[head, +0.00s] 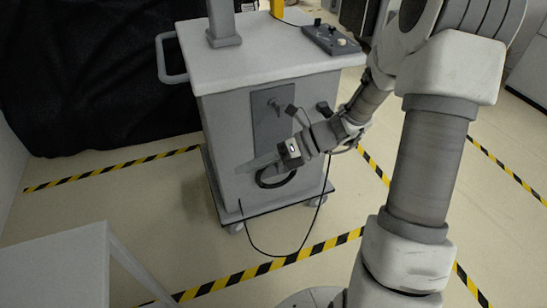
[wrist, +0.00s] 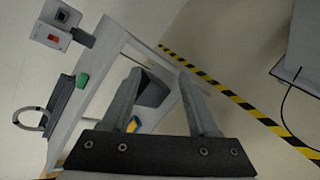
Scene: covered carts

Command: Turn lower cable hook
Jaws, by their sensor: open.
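The grey cart (head: 215,125) stands in the middle of the head view, with a darker panel (head: 268,128) on its front. A small upper hook (head: 274,104) sticks out of the panel. A black cable coil (head: 275,181) hangs low on the front. The lower hook cannot be made out; my gripper and wrist cover that area. Contact with the cart cannot be told.
A black cable (head: 262,252) trails from the cart onto the floor. A control box (head: 330,38) sits on top. A pale table (head: 60,265) stands front left. The wrist view shows a red-switch box (wrist: 53,38), a metal ring (wrist: 32,118) and striped floor tape (wrist: 235,98).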

